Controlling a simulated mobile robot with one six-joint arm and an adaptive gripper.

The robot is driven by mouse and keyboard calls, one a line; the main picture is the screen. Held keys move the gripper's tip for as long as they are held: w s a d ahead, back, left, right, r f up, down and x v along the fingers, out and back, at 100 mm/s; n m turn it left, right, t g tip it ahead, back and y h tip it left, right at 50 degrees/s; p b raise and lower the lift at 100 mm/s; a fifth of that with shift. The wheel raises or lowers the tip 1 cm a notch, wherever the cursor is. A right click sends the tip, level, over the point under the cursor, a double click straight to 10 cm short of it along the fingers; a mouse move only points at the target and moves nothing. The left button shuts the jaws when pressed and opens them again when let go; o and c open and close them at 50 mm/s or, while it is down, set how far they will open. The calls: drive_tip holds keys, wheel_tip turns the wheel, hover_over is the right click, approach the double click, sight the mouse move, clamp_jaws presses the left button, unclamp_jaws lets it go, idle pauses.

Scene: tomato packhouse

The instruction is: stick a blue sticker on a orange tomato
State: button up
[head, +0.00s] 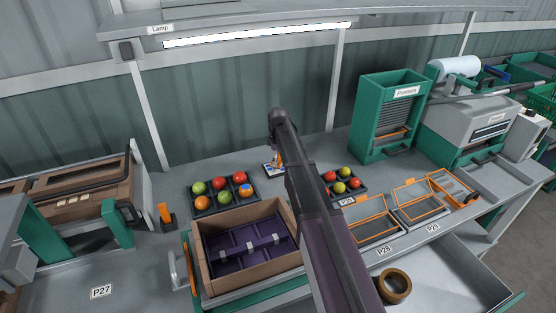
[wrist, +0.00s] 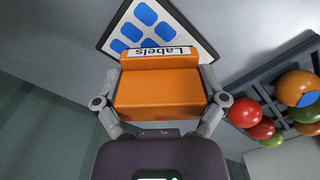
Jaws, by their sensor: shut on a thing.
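My gripper (wrist: 160,100) is shut on an orange block (wrist: 158,92); it also shows low at the table's back in the head view (head: 277,158). The white label card (wrist: 165,28) with several blue stickers lies right beyond the block, marked "Labels"; whether they touch I cannot tell. The card also shows in the head view (head: 269,169). In the left dark tray, one orange tomato (head: 202,202) is plain at the front left. Another orange tomato (head: 245,187) at the front right bears a blue sticker, also seen in the wrist view (wrist: 297,87).
The left tray (head: 225,209) also holds red and green tomatoes. A brown crate (head: 205,262) with a purple insert is in front. An upright orange item (head: 165,212) stands at left.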

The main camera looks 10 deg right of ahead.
drive_tip(key=shift+r+p, duration=2.4)
drive_tip(key=shift+r, duration=0.2)
drive_tip(key=shift+r, duration=0.1)
wheel_tip(320, 180, up, 15)
drive_tip(key=p, duration=1.5)
drive_tip(key=shift+s, duration=0.1)
